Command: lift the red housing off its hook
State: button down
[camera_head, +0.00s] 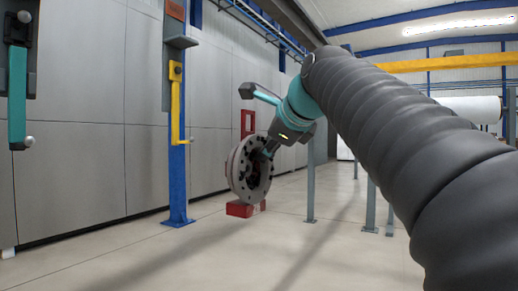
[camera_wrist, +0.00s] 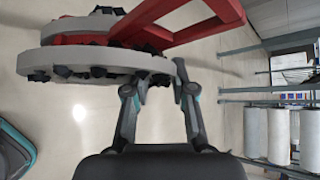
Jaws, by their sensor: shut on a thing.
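The red housing (camera_head: 245,208) has grey round flanges with black bolts; its red body (camera_wrist: 75,30) shows between two flanges in the wrist view. Red parts show above and below the flange in the head view. My gripper (camera_head: 268,153) is at the upper right of the near flange. In the wrist view my gripper (camera_wrist: 160,88) has its two fingers either side of the flange's edge, shut on it. A red open frame (camera_wrist: 200,22) reaches up and right there. I cannot make out the hook that bears the housing, or whether it touches.
A blue post (camera_head: 177,150) with a yellow bracket (camera_head: 176,100) stands to the left of the housing. Grey posts (camera_head: 311,185) stand to the right. White rolls on a rack (camera_wrist: 268,132) are at right in the wrist view. The floor in front is clear.

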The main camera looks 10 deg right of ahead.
jog(key=shift+s+d+r, duration=0.1)
jog(key=shift+s+d, duration=0.8)
jog(key=shift+d, duration=0.2)
jog(key=shift+s+d+r, duration=0.1)
jog(key=shift+s+d, duration=0.75)
jog(key=shift+d, duration=0.2)
jog(key=s+d, duration=0.4)
jog(key=d, duration=0.1)
jog(key=shift+s+d, duration=0.15)
jog(key=shift+d, duration=0.1)
jog(key=shift+a+f, duration=0.1)
